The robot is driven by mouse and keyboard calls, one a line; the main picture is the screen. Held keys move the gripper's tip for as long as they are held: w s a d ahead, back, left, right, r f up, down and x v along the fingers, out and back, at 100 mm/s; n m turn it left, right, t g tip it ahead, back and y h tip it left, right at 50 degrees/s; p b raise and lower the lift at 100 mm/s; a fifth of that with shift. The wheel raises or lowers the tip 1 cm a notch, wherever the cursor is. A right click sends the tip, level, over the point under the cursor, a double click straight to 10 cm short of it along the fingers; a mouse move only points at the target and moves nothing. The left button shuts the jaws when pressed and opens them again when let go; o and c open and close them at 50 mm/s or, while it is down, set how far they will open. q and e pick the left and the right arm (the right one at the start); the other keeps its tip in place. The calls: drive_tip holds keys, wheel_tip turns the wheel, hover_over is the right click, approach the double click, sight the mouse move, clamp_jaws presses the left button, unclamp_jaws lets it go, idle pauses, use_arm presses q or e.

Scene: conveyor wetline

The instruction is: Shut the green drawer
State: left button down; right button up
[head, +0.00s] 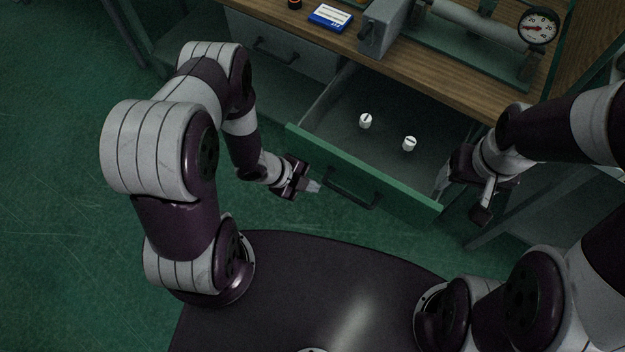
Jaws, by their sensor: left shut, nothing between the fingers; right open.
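The green drawer (408,199) is pulled out from under the wooden workbench. Its green front has a dark bar handle (352,188), and two small white cylindrical objects, one at the left (366,121) and one at the right (410,144), stand inside. My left gripper (315,186) is shut and empty, close to the outer face of the drawer front, left of the handle. I cannot tell if it touches the front. My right gripper (462,203) is open near the right end of the drawer front.
The wooden benchtop (440,75) carries a blue-and-white box (331,17), a grey metal fixture (384,27) and a round gauge (538,26). A grey drawer (285,45) beside the green one looks closed. Green floor (70,220) is clear at the left.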

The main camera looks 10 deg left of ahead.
use_arm(q)
drive_tip(key=shift+w+d, duration=0.2)
drive_tip(key=shift+w, duration=0.15)
